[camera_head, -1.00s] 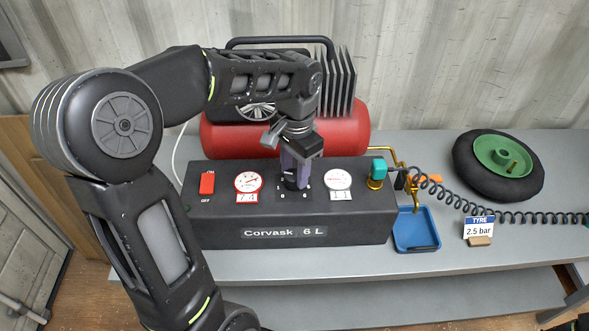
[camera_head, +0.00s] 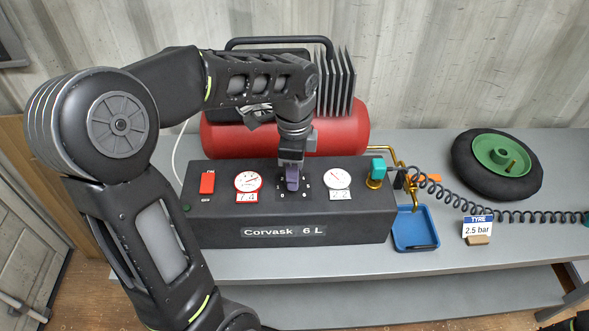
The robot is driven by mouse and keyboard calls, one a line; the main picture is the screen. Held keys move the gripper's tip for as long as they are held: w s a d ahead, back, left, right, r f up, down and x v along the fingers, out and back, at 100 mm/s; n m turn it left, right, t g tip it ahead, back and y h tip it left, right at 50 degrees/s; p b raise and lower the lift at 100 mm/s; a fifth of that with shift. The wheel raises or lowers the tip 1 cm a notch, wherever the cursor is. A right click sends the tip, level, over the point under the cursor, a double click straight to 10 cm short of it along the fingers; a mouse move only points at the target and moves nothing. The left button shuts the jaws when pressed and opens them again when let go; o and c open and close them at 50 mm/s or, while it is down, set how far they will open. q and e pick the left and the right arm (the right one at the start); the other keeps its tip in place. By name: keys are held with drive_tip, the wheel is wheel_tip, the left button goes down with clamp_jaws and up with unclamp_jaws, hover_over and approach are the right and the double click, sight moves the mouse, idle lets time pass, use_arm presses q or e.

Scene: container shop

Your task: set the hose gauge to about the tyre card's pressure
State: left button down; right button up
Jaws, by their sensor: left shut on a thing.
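The compressor's black panel (camera_head: 230,222), marked Corvask 6 L, carries a red-rimmed gauge (camera_head: 248,181) on the left, showing about 7.4. The white gauge (camera_head: 337,179) on the right shows about 2.2, its small digits blurry. Between them is a purple-grey knob (camera_head: 292,181) on a dial with printed numbers. My left gripper (camera_head: 291,170) comes down from above and is shut on the knob. The tyre card (camera_head: 478,227) reads 2.5 bar and stands on the bench. The right gripper's jaws do not show.
A red switch (camera_head: 207,182) sits at the panel's left. A teal valve handle (camera_head: 378,167), a coiled black hose (camera_head: 450,201) and a blue tray (camera_head: 414,233) are to the right. A tyre with a green hub (camera_head: 496,165) lies behind the card. The red tank (camera_head: 345,140) is behind the panel.

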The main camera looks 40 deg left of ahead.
use_arm(q)
drive_tip(key=shift+r+m, duration=0.1)
drive_tip(key=shift+m, duration=0.2)
drive_tip(key=c, duration=0.9)
unclamp_jaws()
wheel_tip(320, 180, up, 8)
drive_tip(key=shift+s+f+b, duration=0.1)
drive_tip(key=shift+f+b, duration=0.05)
drive_tip(key=shift+b, duration=0.2)
